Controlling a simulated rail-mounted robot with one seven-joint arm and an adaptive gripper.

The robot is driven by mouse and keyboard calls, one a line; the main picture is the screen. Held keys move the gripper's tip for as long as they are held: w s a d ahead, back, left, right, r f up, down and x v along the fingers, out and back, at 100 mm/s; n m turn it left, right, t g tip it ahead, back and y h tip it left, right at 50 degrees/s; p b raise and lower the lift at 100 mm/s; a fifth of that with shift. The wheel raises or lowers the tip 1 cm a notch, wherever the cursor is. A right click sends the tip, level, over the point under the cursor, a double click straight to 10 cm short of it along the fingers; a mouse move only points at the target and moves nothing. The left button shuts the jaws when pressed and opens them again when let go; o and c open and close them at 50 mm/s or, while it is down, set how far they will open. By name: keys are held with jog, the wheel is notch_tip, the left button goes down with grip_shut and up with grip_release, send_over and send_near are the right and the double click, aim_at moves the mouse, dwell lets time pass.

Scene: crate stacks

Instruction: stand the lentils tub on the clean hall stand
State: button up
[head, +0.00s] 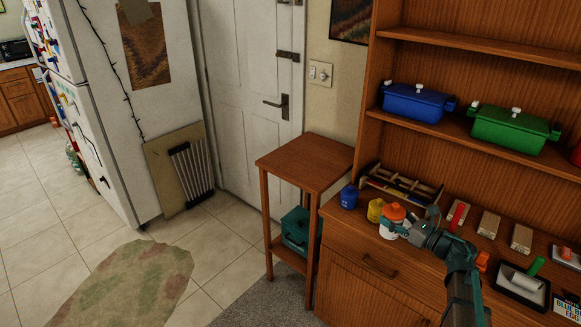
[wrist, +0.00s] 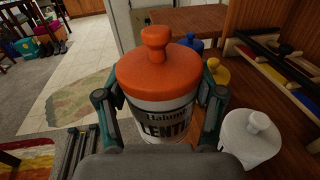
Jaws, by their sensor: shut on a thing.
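The lentils tub (wrist: 158,85) is white with dark lettering and an orange knobbed lid. My gripper (wrist: 160,118) is shut around its sides in the wrist view. In the head view the tub's orange lid (head: 392,212) shows at the front of the cabinet, beside my gripper (head: 404,228). I cannot tell whether the tub's base touches the cabinet top. The hall stand (head: 305,162) is a narrow wooden table left of the cabinet with a bare, clear top. Part of its top also shows at the back of the wrist view (wrist: 188,18).
On the cabinet stand a blue tub (head: 348,196), a yellow tub (head: 375,210) and a white-lidded tub (wrist: 253,138) close to my gripper. A wooden rack (head: 398,187) lies behind them. A teal container (head: 295,228) sits low in the stand. The floor left is open.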

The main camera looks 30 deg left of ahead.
jog(key=w+a+r+m+t+b, duration=0.1)
jog(key=w+a+r, duration=0.4)
jog(key=a, duration=0.6)
jog(key=w+a+r+t, duration=0.1)
jog(key=w+a+r, duration=0.1)
jog(key=w+a, duration=0.7)
jog(key=w+a+r+m+b, duration=0.1)
jog(key=w+a+r, duration=0.3)
jog(key=a, duration=0.9)
jog(key=shift+t+h, duration=0.3)
jog(key=shift+h, duration=0.2)
jog(key=w+a+f+p, duration=0.2)
jog(key=w+a+f, duration=0.1)
jog(key=f, duration=0.1)
jog(key=w+a+f+p, duration=0.2)
jog(key=a+f, duration=0.2)
jog(key=w+a+f+p, duration=0.3)
jog(key=a+f, duration=0.1)
jog(key=shift+w, duration=0.3)
jog(key=shift+f, duration=0.45)
jog(key=shift+f, duration=0.2)
jog(key=o, duration=1.4)
